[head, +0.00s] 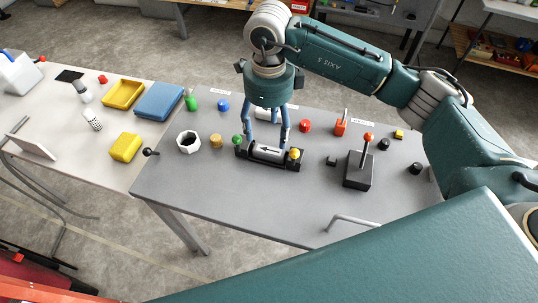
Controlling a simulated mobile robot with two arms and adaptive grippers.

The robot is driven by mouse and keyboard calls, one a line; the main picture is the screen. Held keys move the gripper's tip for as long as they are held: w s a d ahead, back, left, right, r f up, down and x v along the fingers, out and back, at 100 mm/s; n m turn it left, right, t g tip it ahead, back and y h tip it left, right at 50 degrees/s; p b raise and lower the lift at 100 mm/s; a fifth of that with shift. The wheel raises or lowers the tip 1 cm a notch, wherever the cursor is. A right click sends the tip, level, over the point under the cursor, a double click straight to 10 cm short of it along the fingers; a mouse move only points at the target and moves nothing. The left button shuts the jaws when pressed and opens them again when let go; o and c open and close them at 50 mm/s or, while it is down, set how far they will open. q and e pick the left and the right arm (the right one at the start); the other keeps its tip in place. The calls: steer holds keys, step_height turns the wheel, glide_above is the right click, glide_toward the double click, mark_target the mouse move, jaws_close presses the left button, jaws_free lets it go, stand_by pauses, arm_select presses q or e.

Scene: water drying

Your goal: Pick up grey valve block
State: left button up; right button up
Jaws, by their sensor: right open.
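The grey valve block (270,152) is a grey cylinder with a black arrow on it. It lies in a black holder (294,165) on the grey table, with a green knob (237,141) at its left end and a yellow knob (295,154) at its right end. My right gripper (268,140) points down just above and behind the block, its fingers spread apart and empty. Whether a fingertip touches the block cannot be told. My left gripper is not in view.
The grey table (230,213) also holds a white hexagonal nut (188,142), a red-knobbed lever on a black base (358,172), and several small coloured buttons. A white table (75,150) at the left carries yellow and blue bins. The grey table's front left is clear.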

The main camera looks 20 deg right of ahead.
mark_target(268, 152)
step_height(268, 152, down, 4)
steer(key=shift+s+r+p, duration=0.15)
steer(key=shift+r+p, duration=0.1)
steer(key=shift+p, duration=0.2)
step_height(268, 152, down, 5)
steer(key=p, duration=0.2)
steer(key=shift+a+r+p, duration=0.1)
steer(key=shift+r+p, duration=0.05)
steer(key=shift+p, duration=0.15)
steer(key=shift+f, duration=0.6)
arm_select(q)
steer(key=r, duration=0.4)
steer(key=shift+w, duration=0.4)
arm_select(e)
steer(key=c, duration=1.3)
